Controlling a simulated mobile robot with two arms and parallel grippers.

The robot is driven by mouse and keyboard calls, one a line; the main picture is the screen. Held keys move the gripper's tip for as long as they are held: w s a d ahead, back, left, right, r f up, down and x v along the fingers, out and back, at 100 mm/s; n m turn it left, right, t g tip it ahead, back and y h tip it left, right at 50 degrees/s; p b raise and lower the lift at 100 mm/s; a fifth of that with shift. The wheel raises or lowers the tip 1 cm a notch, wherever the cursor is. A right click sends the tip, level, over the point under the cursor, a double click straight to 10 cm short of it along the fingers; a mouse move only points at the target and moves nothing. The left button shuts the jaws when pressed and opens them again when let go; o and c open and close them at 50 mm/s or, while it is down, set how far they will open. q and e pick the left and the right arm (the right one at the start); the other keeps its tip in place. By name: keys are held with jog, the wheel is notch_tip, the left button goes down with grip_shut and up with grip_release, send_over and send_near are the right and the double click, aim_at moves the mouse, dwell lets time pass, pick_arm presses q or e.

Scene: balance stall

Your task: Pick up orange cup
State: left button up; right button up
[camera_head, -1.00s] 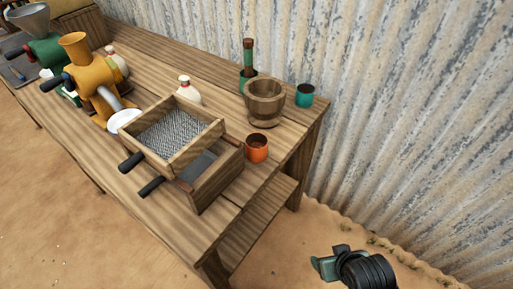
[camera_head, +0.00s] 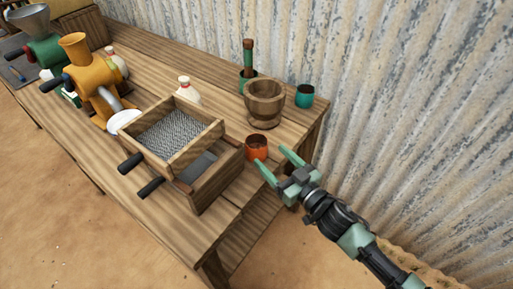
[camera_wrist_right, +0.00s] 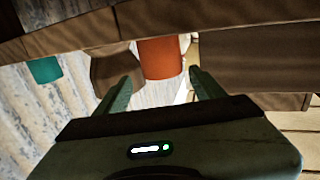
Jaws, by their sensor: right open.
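The orange cup (camera_head: 257,147) stands upright near the right end of the wooden table, between the sieve boxes and the wooden mortar. My right gripper (camera_head: 271,158) is open and empty, close to the cup from the table's right end. Its fingers point at the cup, one on either side of its line. In the right wrist view the orange cup (camera_wrist_right: 161,60) shows just beyond the gap between the open fingertips (camera_wrist_right: 162,80). I cannot tell whether a fingertip touches it. My left gripper is not in view.
The wooden mortar (camera_head: 265,104) stands behind the cup, with a teal cup (camera_head: 305,96) to its right. A sieve box (camera_head: 181,137) with black handles stands close on the left. Grain mills (camera_head: 88,78) stand further left. A corrugated metal wall (camera_head: 400,110) rises behind the table.

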aim_at(256, 144)
jog(key=shift+w+a, duration=0.3)
jog(key=shift+a, duration=0.1)
jog(key=x, duration=0.7)
jog(key=shift+f, duration=0.2)
jog(key=c, duration=1.2)
